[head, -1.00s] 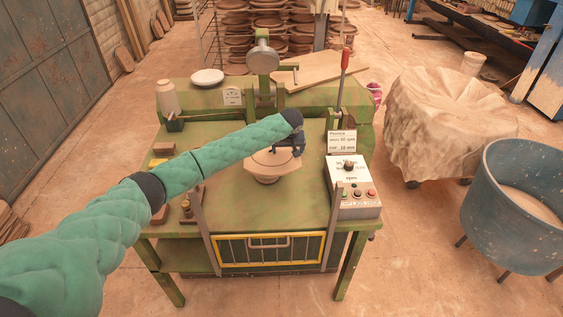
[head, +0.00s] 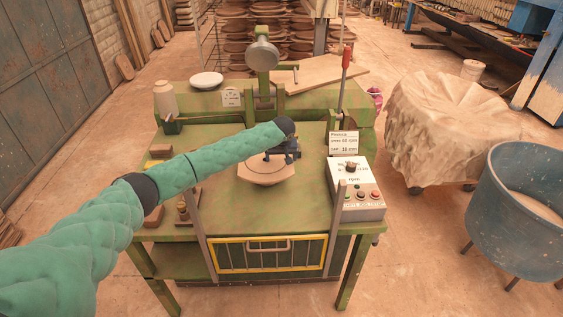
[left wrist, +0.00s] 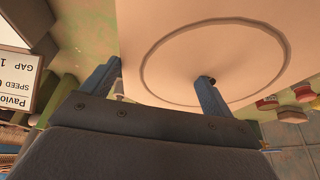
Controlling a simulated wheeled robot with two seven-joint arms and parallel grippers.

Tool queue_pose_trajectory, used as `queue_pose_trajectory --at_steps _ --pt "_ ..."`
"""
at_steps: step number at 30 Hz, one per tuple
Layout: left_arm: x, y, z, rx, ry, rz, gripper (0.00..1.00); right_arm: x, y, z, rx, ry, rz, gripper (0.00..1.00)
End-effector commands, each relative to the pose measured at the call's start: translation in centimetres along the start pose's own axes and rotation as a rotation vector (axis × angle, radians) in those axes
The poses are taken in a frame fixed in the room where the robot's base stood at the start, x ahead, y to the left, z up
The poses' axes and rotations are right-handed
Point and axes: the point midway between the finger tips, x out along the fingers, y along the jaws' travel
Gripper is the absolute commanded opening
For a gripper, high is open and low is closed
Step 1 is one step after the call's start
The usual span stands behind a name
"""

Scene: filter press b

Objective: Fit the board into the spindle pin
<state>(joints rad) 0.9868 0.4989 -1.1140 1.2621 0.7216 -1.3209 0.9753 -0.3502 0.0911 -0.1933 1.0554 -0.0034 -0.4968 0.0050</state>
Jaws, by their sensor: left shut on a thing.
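The board (head: 266,174) is a pale, many-sided slab over the middle of the green bench top. My left gripper (head: 284,152) is shut on it at its far right part, as seen in the head view. In the left wrist view the board (left wrist: 150,35) fills the upper middle and shows a round groove. The blue fingers of my left gripper (left wrist: 158,84) reach up against it, with a small dark spot by the right fingertip. The spindle pin is not visible; the board may cover it. I cannot tell whether board and spindle touch. My right gripper is out of view.
A control box (head: 355,190) with a dial and buttons stands right of the board. A red-handled lever (head: 346,75) and a round-headed press arm (head: 262,54) rise behind. Small blocks (head: 154,214) lie at the bench's left edge.

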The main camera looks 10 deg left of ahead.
Motion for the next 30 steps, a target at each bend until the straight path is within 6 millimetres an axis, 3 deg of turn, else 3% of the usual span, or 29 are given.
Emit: queue_pose_trajectory --at_steps 6,29,30 --pt "0.2 0.0 0.1 0.000 0.001 0.001 0.53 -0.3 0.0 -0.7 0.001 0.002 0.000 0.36" --pt "1.5 0.0 0.7 0.000 -0.001 0.001 0.53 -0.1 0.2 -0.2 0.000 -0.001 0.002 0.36" --pt "1.6 0.0 0.8 0.000 -0.002 0.000 0.89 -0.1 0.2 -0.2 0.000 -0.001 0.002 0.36"
